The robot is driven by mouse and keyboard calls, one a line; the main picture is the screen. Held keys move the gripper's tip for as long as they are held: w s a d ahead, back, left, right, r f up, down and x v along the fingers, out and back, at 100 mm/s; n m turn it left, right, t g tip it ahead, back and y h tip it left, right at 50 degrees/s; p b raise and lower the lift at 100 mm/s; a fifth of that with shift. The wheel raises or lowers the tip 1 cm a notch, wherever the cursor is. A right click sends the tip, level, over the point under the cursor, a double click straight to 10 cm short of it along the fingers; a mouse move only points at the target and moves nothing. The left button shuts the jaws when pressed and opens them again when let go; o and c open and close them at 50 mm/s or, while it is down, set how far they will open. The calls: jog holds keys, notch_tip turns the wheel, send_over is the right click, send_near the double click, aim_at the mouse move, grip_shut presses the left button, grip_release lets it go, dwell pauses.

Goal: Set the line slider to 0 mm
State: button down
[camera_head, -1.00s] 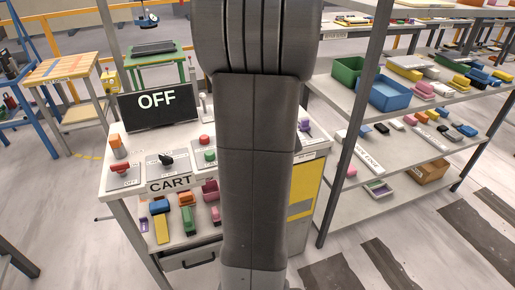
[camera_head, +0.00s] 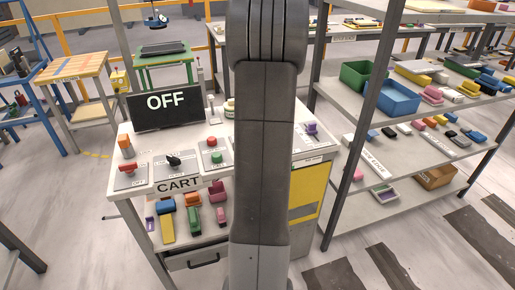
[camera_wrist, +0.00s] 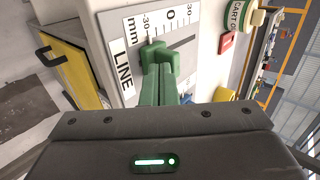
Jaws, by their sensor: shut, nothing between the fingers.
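The line slider's scale plate (camera_wrist: 128,45) shows in the wrist view, marked LINE, mm, -30, 0 and 30. A dark slot (camera_wrist: 182,41) runs beside the marks. My gripper (camera_wrist: 163,58) has its green fingers together, with their tips over the slot at the -30 side of the 0. The slider's handle cannot be told apart from the fingers there, so its exact reading is unclear. In the head view my arm hides the gripper and most of the slider's panel; a purple piece (camera_head: 311,128) shows right of the arm.
The cart (camera_head: 150,187) carries a black OFF screen (camera_head: 166,107), a red lever (camera_head: 127,168), a black selector knob (camera_head: 174,160) and red and green buttons (camera_head: 216,157). A shelf rack (camera_head: 372,170) stands close on the right. Bare floor lies in front.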

jog(key=shift+w+a+p, duration=0.2)
jog(key=shift+w+p, duration=0.05)
jog(key=shift+w, duration=0.45)
jog(key=shift+w+a+p, duration=0.25)
jog(key=shift+w+p, duration=0.05)
jog(key=shift+w, duration=0.45)
jog(key=shift+w+a+p, duration=0.2)
jog(key=shift+w+p, duration=0.05)
jog(key=shift+w, duration=0.45)
jog(key=shift+s, duration=0.1)
